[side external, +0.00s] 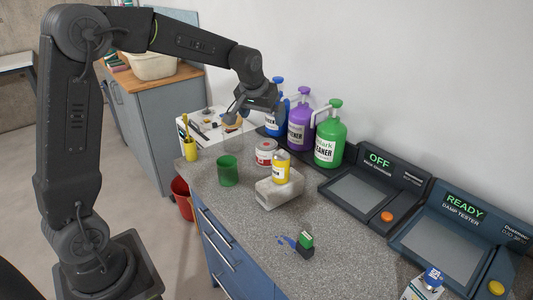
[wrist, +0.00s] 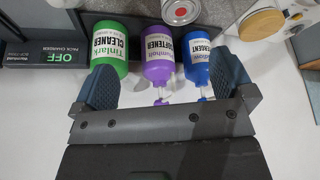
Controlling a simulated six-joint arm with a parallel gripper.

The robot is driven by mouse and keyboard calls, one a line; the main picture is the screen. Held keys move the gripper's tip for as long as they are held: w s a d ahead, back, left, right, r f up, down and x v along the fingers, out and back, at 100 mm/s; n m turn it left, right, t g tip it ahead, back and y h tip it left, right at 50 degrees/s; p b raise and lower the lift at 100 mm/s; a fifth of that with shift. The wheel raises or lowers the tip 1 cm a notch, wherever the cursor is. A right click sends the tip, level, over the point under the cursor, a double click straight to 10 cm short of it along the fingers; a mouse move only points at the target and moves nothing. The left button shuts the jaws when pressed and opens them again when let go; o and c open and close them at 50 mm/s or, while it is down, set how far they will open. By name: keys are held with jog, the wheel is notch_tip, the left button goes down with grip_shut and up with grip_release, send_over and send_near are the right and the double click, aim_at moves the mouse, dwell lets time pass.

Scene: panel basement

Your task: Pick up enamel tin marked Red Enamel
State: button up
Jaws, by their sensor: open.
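A squat tin with a red-and-white side (side external: 266,152) stands on the counter in the side view, behind a yellow tin (side external: 281,168). Its label is too small to read, so I cannot confirm that it says Red Enamel. A tin with a red disc on its lid (wrist: 180,11) shows at the top edge of the wrist view and looks like the same one. My gripper (side external: 236,116) is open and empty, above the counter, up and left of the tins in the side view. In the wrist view its fingers (wrist: 163,66) are spread wide with nothing held between them.
Blue (side external: 275,119), purple (side external: 300,127) and green (side external: 330,138) pump bottles stand by the wall. The yellow tin sits on a pale block (side external: 279,190). A green cup (side external: 228,170) stands to the left. Two consoles (side external: 372,188) occupy the right. The front counter is mostly clear.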

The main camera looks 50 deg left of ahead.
jog(key=n, duration=0.1)
send_over(266, 144)
jog(key=f, duration=0.7)
jog(key=shift+s+d+f, duration=0.1)
jog(key=shift+s+d, duration=0.2)
jog(key=shift+s, duration=0.1)
jog(key=shift+g, duration=0.3)
notch_tip(266, 144, down, 4)
jog(key=shift+w+a+f, duration=0.1)
jog(key=shift+a+f, duration=0.05)
jog(key=shift+f, duration=0.55)
jog(key=x, duration=0.4)
jog(key=shift+f, duration=0.5)
jog(key=shift+c, duration=0.2)
jog(key=c, duration=0.9)
jog(key=shift+c, duration=0.5)
jog(key=shift+r, duration=0.15)
